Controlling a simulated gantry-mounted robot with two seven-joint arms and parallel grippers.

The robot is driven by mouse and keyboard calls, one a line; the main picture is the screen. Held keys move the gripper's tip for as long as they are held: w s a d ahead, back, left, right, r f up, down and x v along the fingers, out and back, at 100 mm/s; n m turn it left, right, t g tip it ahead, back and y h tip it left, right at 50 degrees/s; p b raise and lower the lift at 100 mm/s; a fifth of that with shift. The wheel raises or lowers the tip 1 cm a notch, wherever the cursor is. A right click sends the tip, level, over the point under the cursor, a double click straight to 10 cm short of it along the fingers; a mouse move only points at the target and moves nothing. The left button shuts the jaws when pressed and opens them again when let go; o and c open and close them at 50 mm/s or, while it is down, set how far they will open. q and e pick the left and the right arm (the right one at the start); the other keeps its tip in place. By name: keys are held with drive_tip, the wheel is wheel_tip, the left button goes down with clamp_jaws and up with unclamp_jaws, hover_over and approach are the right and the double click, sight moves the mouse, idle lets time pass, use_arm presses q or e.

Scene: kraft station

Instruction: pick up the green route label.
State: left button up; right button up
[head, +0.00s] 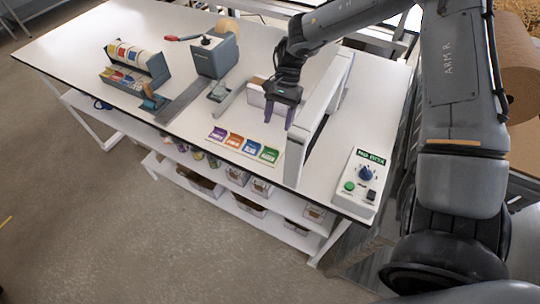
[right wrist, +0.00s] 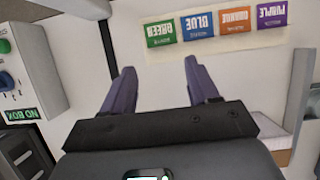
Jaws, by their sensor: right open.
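The green route label (head: 270,154) lies flat at the right end of a row of labels near the table's front edge. In the right wrist view the green label (right wrist: 158,34) is at the left end of the row, beyond my fingertips. My right gripper (head: 281,114) is above the table, behind the row in the head view. Its purple fingers also show in the right wrist view (right wrist: 160,70), spread apart with nothing between them. The gripper is apart from the label. My left gripper is not in view.
Blue (head: 251,148), orange (head: 235,141) and purple (head: 218,133) labels lie beside the green one. A control box (head: 357,183) sits at the front right corner.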

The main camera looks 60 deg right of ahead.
sight(271, 152)
drive_tip(key=x, duration=0.4)
drive_tip(key=shift+f, duration=0.1)
drive_tip(key=shift+d+x, duration=0.15)
drive_tip(key=shift+x, duration=1.2)
drive_tip(key=shift+d+x, duration=0.15)
drive_tip(key=shift+x, duration=1.25)
drive_tip(key=shift+w+f, duration=0.15)
drive_tip(key=shift+c, duration=0.2)
drive_tip(key=c, duration=0.8)
